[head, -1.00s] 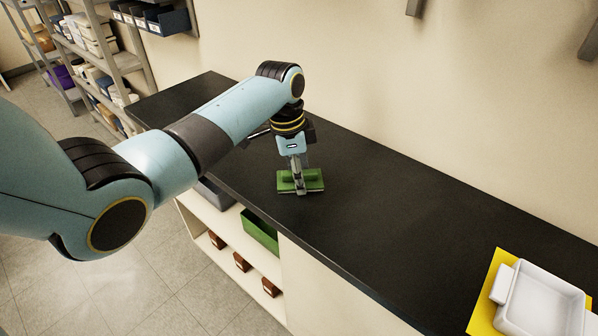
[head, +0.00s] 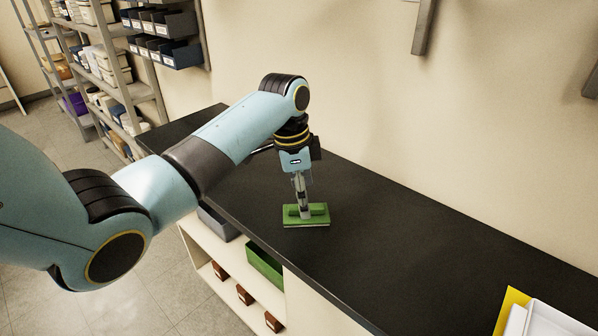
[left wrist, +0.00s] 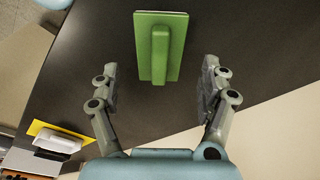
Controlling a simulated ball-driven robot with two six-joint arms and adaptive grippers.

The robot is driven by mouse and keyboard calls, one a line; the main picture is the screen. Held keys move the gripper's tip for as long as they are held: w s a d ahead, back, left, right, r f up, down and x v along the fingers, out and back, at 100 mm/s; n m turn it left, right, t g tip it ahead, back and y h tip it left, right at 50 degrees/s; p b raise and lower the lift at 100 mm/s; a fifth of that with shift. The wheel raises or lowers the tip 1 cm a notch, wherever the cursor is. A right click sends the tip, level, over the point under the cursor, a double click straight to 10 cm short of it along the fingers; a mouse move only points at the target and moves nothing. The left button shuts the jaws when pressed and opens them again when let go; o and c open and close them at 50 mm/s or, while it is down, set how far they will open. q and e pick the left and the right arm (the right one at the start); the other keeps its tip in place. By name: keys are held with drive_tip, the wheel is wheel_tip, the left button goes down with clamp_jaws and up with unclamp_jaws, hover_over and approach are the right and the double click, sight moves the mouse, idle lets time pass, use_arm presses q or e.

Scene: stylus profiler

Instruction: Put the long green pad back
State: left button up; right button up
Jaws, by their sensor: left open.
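The long green pad (head: 319,217) lies flat on the black counter, with a raised green grip bar along its middle. In the left wrist view the pad (left wrist: 174,62) is ahead of the fingers, with its near end reaching toward the gap between them. My left gripper (head: 303,212) points down at the pad in the head view. In the left wrist view its fingers (left wrist: 159,94) are spread wide, one on each side of the pad's line, with nothing between them. I cannot tell how high the fingertips are above the counter. My right gripper is not in view.
The black counter (head: 400,250) is clear around the pad. A white tray (head: 545,320) on a yellow mat (head: 508,310) sits at the right. Below the counter are a green bin (head: 265,262) and small brown bins (head: 245,295). Dark bins (head: 178,55) hang on the wall.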

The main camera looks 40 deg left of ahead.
sight(297, 207)
use_arm(q)
wheel_tip(297, 207, up, 8)
drive_tip(key=shift+s+a, duration=0.4)
drive_tip(key=shift+a, duration=0.05)
drive_tip(key=shift+f, duration=0.15)
